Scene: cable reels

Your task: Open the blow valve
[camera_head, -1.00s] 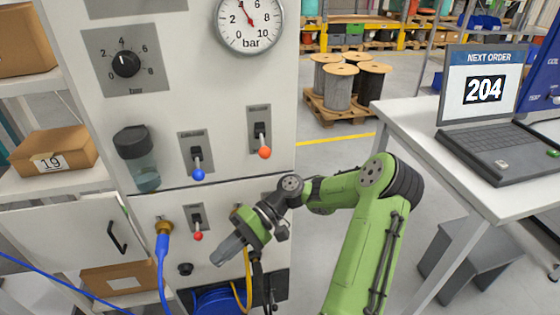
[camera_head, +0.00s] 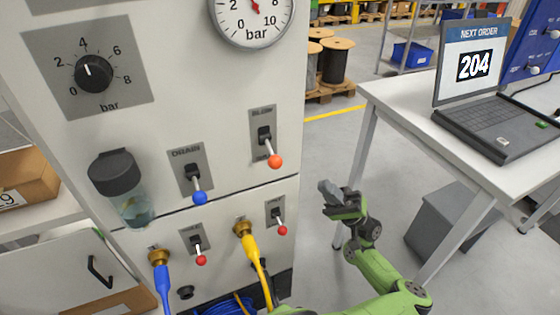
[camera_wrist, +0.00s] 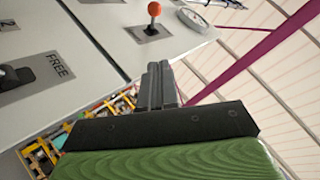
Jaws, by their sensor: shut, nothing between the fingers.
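My gripper (camera_head: 330,191) is shut and empty, in the air to the right of the cabinet. It is lower than the blow valve and apart from it. In the wrist view my shut fingers (camera_wrist: 158,85) point up the picture toward the valve's side.
A drain valve (camera_head: 194,178) with a blue ball sits left of the blow valve. Two small red-tipped levers (camera_head: 280,220) and blue and yellow hoses (camera_head: 252,250) are below. A pressure gauge (camera_head: 252,14) is above. A table with a laptop (camera_head: 490,125) stands right.

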